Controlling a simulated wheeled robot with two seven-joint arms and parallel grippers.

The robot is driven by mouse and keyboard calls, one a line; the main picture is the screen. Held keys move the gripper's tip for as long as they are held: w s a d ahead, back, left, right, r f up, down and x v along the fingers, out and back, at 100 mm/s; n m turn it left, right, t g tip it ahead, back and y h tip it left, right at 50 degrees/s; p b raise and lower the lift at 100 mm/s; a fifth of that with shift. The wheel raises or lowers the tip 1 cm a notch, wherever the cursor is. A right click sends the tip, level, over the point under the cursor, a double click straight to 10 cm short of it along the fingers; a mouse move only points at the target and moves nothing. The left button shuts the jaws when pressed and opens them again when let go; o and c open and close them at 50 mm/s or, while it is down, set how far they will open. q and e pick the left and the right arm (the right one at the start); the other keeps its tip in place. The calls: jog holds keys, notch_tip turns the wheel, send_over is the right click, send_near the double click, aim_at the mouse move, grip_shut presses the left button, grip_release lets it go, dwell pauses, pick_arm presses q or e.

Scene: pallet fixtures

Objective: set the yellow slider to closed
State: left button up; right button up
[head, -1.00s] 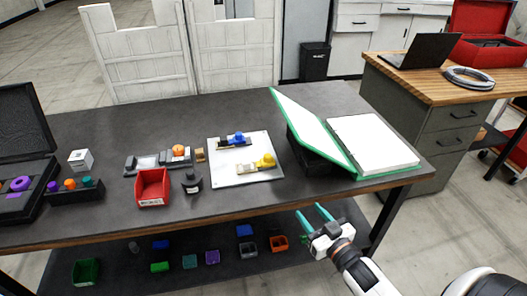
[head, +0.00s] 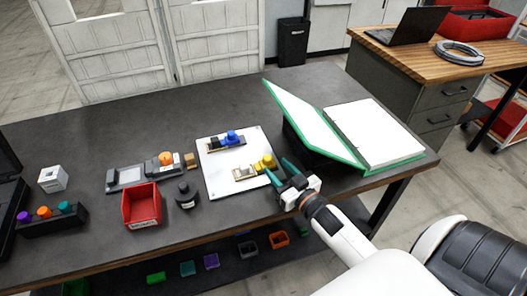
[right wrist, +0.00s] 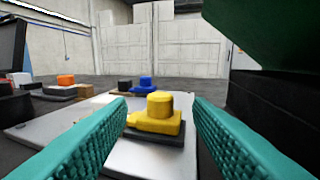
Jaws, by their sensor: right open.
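The yellow slider (head: 267,162) sits on a track with a pale strip to its left, on a white plate (head: 218,186) on the dark table. In the right wrist view the yellow slider (right wrist: 158,116) has a round knob on a block and stands between and beyond my fingertips. My right gripper (head: 280,171) is open, just in front of and to the right of the slider; its teal fingers point at it. I see no contact in the right wrist view (right wrist: 160,125). A blue slider (head: 231,138) sits behind on the same plate. My left gripper is out of view.
A green-edged open binder (head: 312,122) stands close to the right of the plate. A black weight-like object (head: 186,196), a red bin (head: 141,205) and an orange-knobbed fixture (head: 165,160) are to the left. Bare table (head: 195,110) lies behind the plate.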

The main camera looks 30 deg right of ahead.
aim_at(265, 156)
jog(key=w, duration=0.6)
jog(key=shift+w+a+p, duration=0.1)
jog(key=shift+w+p, duration=0.25)
jog(key=shift+p, duration=0.05)
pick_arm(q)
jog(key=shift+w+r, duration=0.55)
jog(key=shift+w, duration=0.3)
pick_arm(e)
jog(key=shift+w, duration=0.55)
jog(key=shift+f, duration=0.1)
